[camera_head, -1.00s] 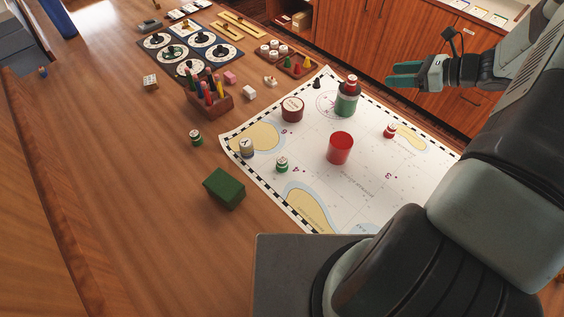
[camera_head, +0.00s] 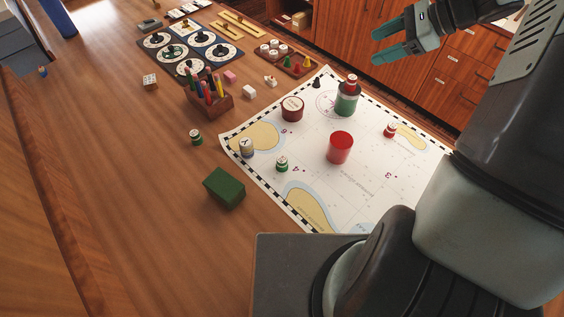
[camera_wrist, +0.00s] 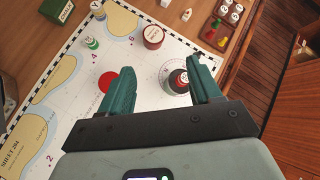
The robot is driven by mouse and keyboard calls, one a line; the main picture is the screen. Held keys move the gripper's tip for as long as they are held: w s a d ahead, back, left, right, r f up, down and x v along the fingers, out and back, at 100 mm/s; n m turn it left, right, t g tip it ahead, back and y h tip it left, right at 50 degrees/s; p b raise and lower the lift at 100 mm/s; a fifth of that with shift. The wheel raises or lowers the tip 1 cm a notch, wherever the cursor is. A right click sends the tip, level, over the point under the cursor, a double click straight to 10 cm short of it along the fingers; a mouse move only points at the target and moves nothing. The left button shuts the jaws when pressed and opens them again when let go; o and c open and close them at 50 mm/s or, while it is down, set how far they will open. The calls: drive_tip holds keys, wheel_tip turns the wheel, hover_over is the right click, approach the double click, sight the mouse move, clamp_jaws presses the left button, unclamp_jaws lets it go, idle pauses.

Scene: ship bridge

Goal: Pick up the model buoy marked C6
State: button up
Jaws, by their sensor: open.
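Several small model buoys are in view; their markings are too small for me to read C6 on any. A green-and-white buoy (camera_head: 196,138) stands on the wood left of the chart. Another green-and-white buoy (camera_head: 282,164) stands on the chart and shows in the wrist view (camera_wrist: 92,44). A red-and-white buoy (camera_head: 389,131) stands on the chart's right side. Another red-and-white one (camera_head: 352,79) sits atop a green cylinder (camera_head: 346,103). My gripper (camera_head: 376,45) is open and empty, in the air beyond the chart's far right edge, its fingers also showing in the wrist view (camera_wrist: 160,66).
The chart (camera_head: 310,150) also holds a red cylinder (camera_head: 340,148), a white-topped red round box (camera_head: 292,109) and a buoy marked Y (camera_head: 246,148). A green block (camera_head: 224,188) and a pencil box (camera_head: 210,103) stand left of it.

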drive_tip(key=s+a+r+n+g+h, duration=0.1)
drive_tip(key=s+a+r+n+h, duration=0.3)
drive_tip(key=s+a+r+n, duration=0.7)
drive_tip(key=s+a+r+n+h, duration=0.25)
drive_tip(key=s+n, duration=0.25)
drive_tip(key=s, duration=0.8)
drive_tip(key=w+a+f+m+g+y, duration=0.1)
drive_tip(key=w+f+m+y, duration=0.3)
drive_tip(key=f, duration=0.5)
drive_tip(key=w+a+f+m+g+y, duration=0.1)
drive_tip(key=f+m+y, duration=0.55)
drive_tip(key=f, duration=0.25)
drive_tip(key=m+t+h, duration=0.2)
drive_tip(key=m+t, duration=0.5)
drive_tip(key=m, duration=0.6)
approach(286, 162)
drive_tip(key=shift+w+d+r, duration=0.15)
drive_tip(key=shift+d+r, duration=0.05)
drive_tip(key=shift+d, duration=0.3)
drive_tip(key=shift+f, duration=0.3)
drive_tip(key=x, duration=0.5)
drive_tip(key=shift+a, duration=0.15)
drive_tip(key=shift+x, duration=2.65)
drive_tip(key=shift+a+r, duration=0.1)
drive_tip(key=shift+a, duration=0.1)
drive_tip(key=c, duration=1.1)
